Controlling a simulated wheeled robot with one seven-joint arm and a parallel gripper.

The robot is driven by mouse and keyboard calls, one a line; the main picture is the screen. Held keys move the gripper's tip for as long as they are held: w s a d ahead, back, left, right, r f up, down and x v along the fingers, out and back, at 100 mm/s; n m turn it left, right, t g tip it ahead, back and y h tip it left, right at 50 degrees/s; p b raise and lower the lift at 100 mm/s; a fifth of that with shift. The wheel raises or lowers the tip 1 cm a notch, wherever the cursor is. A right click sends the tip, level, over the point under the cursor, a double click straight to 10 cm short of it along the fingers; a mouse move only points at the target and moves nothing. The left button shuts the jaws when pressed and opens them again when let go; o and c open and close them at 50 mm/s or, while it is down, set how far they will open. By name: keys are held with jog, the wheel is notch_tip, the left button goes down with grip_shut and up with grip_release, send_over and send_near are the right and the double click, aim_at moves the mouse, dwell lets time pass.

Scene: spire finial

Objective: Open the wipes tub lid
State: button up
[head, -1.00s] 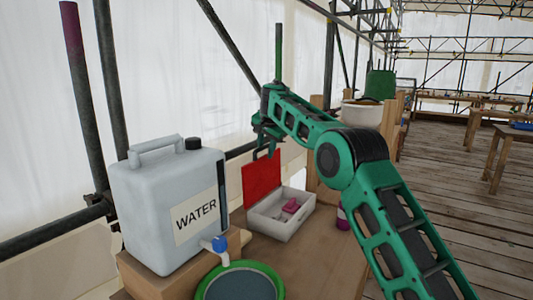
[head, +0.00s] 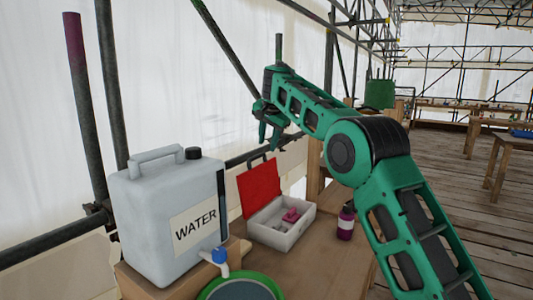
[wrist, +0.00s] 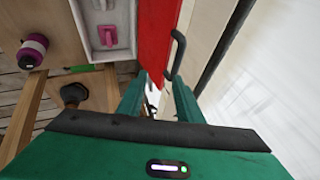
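No thing is clearly recognisable as the wipes tub. A green tub-like thing (head: 380,94) stands behind my arm in the head view, its lower part hidden; I cannot tell whether it belongs to the wipes tub. My gripper (head: 268,137) hangs above and behind the red lid (head: 260,187) of the white box (head: 285,236), near the sheeting. In the wrist view my gripper's fingers (wrist: 158,80) are apart with nothing held. The raised red lid (wrist: 155,35) and its black handle (wrist: 176,54) lie just beyond the fingertips.
A water jug (head: 170,212) with a blue tap stands on the left above a green-rimmed basin (head: 242,290). A purple bottle (head: 346,222) stands right of the box. Scaffold poles run behind. Bare tabletop shows in front of the bottle.

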jog(key=shift+s+r, duration=0.3)
jog(key=shift+r, duration=0.25)
